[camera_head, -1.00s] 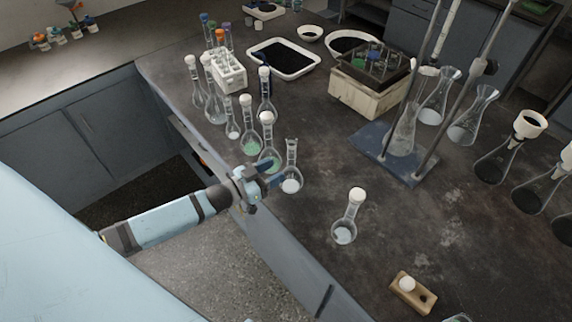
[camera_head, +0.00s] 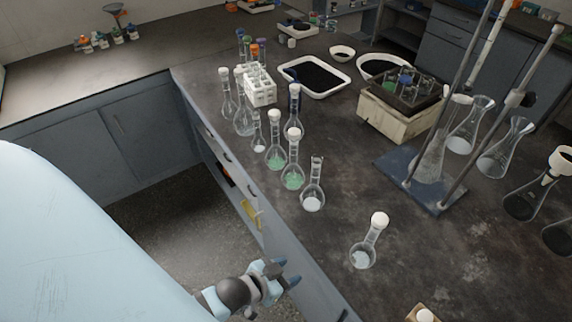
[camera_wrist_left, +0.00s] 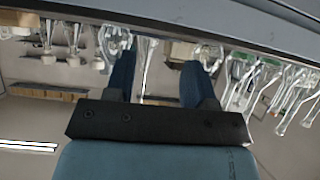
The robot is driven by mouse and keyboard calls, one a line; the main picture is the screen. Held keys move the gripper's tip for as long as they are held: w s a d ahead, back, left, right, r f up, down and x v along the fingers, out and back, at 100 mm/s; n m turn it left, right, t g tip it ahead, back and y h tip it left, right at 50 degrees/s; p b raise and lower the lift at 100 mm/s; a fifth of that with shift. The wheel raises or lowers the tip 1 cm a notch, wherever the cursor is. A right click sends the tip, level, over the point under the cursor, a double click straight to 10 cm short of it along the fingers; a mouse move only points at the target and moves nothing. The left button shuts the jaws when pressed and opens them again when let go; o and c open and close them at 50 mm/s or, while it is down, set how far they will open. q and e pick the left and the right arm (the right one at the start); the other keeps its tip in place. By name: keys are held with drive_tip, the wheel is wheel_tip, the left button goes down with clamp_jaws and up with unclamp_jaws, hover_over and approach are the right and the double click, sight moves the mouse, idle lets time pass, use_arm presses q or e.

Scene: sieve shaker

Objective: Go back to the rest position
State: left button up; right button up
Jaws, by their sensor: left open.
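My left gripper (camera_head: 284,274) is open and empty. It is in the lower middle of the head view, outside the bench's front edge and over the floor. In the left wrist view its two blue fingers (camera_wrist_left: 152,78) stand apart with nothing held between them. The nearest glassware on the bench is a stoppered flask with pale contents (camera_head: 363,258) and an unstoppered flask (camera_head: 312,202). The gripper touches neither. My right gripper does not show.
Floor (camera_head: 180,220) is clear left of the bench.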

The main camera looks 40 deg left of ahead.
use_arm(q)
drive_tip(key=shift+s+d+f, duration=0.15)
drive_tip(key=shift+s+d, duration=0.15)
drive_tip(key=shift+s, duration=0.15)
use_arm(e)
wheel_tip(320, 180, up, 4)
drive_tip(key=p, duration=0.4)
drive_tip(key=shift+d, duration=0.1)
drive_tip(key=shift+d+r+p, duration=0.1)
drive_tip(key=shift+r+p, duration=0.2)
drive_tip(key=shift+p, duration=0.05)
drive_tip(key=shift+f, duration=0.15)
use_arm(q)
drive_tip(key=r, duration=0.4)
drive_tip(key=shift+a, duration=0.2)
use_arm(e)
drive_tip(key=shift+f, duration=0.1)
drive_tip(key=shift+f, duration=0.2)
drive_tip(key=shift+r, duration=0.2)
